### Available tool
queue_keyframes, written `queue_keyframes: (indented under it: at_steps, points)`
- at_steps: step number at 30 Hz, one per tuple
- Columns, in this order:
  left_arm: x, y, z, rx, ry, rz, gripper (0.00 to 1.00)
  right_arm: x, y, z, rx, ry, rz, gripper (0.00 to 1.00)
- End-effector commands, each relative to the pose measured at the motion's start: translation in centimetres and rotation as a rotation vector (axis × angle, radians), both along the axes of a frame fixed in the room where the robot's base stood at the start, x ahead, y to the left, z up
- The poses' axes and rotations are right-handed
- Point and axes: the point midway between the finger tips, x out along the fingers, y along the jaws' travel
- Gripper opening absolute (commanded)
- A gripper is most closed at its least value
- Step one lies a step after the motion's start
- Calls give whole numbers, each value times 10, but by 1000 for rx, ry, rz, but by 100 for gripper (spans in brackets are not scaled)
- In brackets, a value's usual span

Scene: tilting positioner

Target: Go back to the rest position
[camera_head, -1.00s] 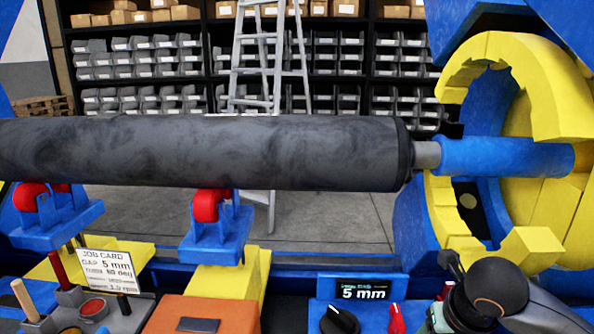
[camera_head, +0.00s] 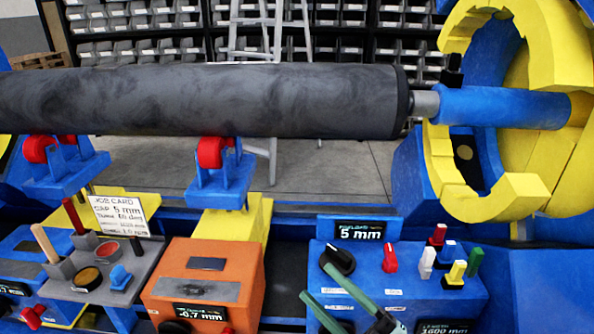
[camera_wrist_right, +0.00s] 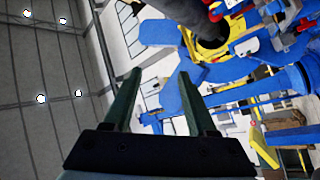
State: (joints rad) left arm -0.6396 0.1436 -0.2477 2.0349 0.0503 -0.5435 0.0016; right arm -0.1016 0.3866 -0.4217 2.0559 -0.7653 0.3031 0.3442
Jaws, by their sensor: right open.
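My right gripper (camera_head: 318,282) shows at the bottom centre of the head view. Its two green fingers are spread, with nothing between them, in front of the control box (camera_head: 455,300) with the 5 mm display. In the right wrist view the same gripper (camera_wrist_right: 157,76) has its fingers apart and empty, with open space ahead of them. My left gripper is in neither view. A long dark grey roller (camera_head: 200,102) lies level across the head view. Its blue end sleeve (camera_head: 500,107) sits in the yellow and blue ring (camera_head: 470,205) at the right.
Red-wheeled supports (camera_head: 215,185) stand below the roller. An orange box (camera_head: 205,285) and a grey tool tray (camera_head: 105,275) with a job card (camera_head: 120,214) are at the front left. Small coloured knobs stand on the control box. Shelves with bins fill the back.

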Motion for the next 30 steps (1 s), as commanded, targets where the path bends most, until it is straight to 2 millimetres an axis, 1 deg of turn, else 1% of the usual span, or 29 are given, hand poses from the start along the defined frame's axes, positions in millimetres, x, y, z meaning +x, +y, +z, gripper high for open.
queue_keyframes:
  at_steps: [1,2,3,5,6,8,9,11,12,14,15,16,18,20,22,24,27,30]
  points:
    - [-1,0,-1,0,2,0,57,9,-19,-30,74,159,-110,57]
    - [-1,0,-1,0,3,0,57,12,-31,-48,109,251,-172,57]
    - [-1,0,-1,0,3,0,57,14,-45,-76,146,378,-251,57]
    - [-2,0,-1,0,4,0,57,8,-63,-118,184,554,-348,57]
    - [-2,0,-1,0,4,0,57,0,-72,-146,202,670,-402,57]
    - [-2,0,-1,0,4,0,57,-17,-82,-186,219,835,-468,57]
    - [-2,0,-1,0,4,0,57,-32,-86,-210,226,942,-503,57]
    - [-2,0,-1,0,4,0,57,-58,-91,-244,235,1098,-545,57]
    - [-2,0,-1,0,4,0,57,-78,-91,-265,237,1199,-566,57]
    - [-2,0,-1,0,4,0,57,-110,-90,-292,239,1348,-589,57]
    - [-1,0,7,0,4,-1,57,-125,-89,-296,241,1419,-597,57]
    - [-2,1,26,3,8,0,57,-119,-93,-273,241,1393,-599,57]
    - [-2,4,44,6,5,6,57,-120,-97,-255,243,1386,-610,57]
    - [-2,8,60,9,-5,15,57,-121,-101,-242,247,1383,-620,57]
    - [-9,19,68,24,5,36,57,-123,-106,-227,250,1380,-631,57]
    - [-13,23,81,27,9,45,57,-126,-110,-213,252,1377,-641,57]
    - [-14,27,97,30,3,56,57,-128,-115,-198,256,1372,-655,57]
    - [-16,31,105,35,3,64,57,-130,-119,-191,257,1370,-663,57]
